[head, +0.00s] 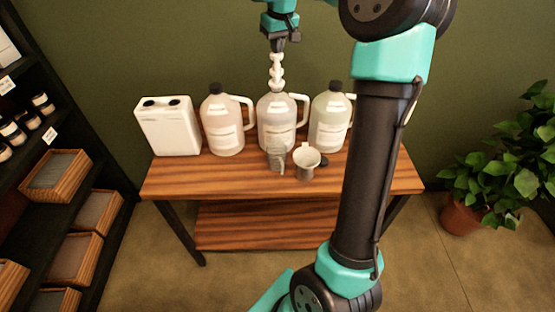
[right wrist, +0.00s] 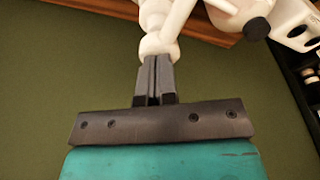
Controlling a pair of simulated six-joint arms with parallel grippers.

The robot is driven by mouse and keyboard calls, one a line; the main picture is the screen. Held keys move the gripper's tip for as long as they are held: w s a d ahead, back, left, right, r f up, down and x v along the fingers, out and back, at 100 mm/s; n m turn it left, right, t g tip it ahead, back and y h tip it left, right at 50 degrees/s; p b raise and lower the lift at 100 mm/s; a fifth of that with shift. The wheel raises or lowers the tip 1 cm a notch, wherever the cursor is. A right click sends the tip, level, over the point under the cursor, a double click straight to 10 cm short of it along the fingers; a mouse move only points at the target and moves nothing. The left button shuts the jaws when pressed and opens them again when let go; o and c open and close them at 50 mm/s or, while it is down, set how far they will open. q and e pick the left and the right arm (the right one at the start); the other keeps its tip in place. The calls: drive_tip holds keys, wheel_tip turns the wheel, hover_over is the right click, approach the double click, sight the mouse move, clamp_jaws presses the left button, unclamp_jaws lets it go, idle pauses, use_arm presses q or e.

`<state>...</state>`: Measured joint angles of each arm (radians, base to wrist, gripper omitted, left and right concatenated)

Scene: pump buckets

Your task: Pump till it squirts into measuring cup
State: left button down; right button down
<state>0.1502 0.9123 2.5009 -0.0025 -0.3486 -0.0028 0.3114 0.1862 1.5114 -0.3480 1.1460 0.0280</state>
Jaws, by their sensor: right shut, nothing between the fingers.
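The middle jug (head: 276,118) stands on the wooden table with a white pump (head: 277,72) upright in its neck. My right gripper (head: 280,44) is directly above the pump, pointing down, its fingers shut with nothing between them. In the right wrist view, the shut fingertips (right wrist: 156,62) are at the white pump top (right wrist: 157,45); I cannot tell whether they touch. A clear grey cup (head: 276,155) stands in front of the middle jug. I cannot see liquid in either. My left gripper is not in view.
Capped jugs stand left (head: 223,125) and right (head: 329,125) of the middle one. A white container (head: 168,128) is at the table's (head: 180,178) left. My right arm crosses in front of the table's right part. Shelves (head: 60,180) are left, a plant (head: 500,165) right.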

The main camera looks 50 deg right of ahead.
drive_tip(key=shift+r, duration=2.6)
drive_tip(key=shift+f, duration=0.1)
drive_tip(key=shift+f, duration=1.6)
drive_tip(key=shift+r, duration=2.1)
wheel_tip(320, 180, up, 5)
